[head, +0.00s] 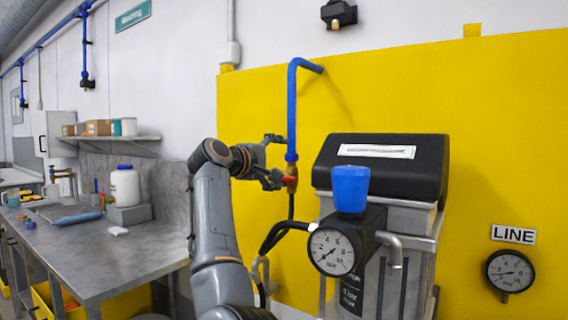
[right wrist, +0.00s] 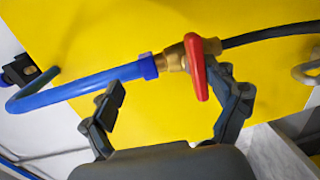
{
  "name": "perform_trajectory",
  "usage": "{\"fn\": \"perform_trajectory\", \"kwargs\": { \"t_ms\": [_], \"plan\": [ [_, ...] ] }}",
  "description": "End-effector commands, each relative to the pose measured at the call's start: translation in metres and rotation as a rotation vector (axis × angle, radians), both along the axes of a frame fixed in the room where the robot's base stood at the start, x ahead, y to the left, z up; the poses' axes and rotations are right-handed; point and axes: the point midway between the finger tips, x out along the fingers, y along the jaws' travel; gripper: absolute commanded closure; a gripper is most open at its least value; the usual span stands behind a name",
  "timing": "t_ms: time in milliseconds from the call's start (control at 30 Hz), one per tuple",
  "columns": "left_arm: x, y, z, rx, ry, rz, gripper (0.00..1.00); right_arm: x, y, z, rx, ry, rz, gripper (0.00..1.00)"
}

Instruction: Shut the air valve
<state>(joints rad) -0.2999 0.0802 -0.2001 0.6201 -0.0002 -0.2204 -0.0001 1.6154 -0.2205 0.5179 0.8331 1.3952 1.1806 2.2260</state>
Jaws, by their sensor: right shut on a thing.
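The air valve is a brass body (head: 291,170) with a red lever (head: 289,180), at the lower end of a blue pipe (head: 292,110) on the yellow wall panel. In the right wrist view the brass body (right wrist: 174,58) joins the blue pipe (right wrist: 85,84) to a black hose, and the red lever (right wrist: 197,68) lies crosswise to the pipe. In the wrist view the lever is nearer the right finger. My left gripper is not in view.
A grey machine with a blue knob (head: 350,188) and a pressure gauge (head: 333,251) stands right of the valve. A second gauge (head: 510,271) is under the LINE sign. A cluttered workbench (head: 120,256) is at left. The yellow panel above is clear.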

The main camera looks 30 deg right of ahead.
Motion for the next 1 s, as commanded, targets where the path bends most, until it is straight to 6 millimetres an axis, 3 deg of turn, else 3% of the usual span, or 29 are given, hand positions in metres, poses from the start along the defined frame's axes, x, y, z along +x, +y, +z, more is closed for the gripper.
{"fn": "perform_trajectory", "kwargs": {
  "t_ms": [33,300,567,667,1000],
  "plan": [
    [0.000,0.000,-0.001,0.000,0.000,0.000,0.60,-0.005,0.010,0.021,-0.032,-0.030,0.009,0.39],
    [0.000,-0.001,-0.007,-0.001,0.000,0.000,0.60,-0.013,0.028,0.020,-0.031,-0.030,0.010,0.54],
    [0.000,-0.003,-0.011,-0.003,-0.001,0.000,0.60,-0.019,0.045,0.020,-0.032,-0.028,0.011,0.59],
    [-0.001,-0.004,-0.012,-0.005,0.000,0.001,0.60,-0.022,0.051,0.020,-0.032,-0.028,0.010,0.65],
    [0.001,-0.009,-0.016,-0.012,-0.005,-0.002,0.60,-0.030,0.071,0.014,-0.024,-0.020,0.009,0.65]
  ]
}}
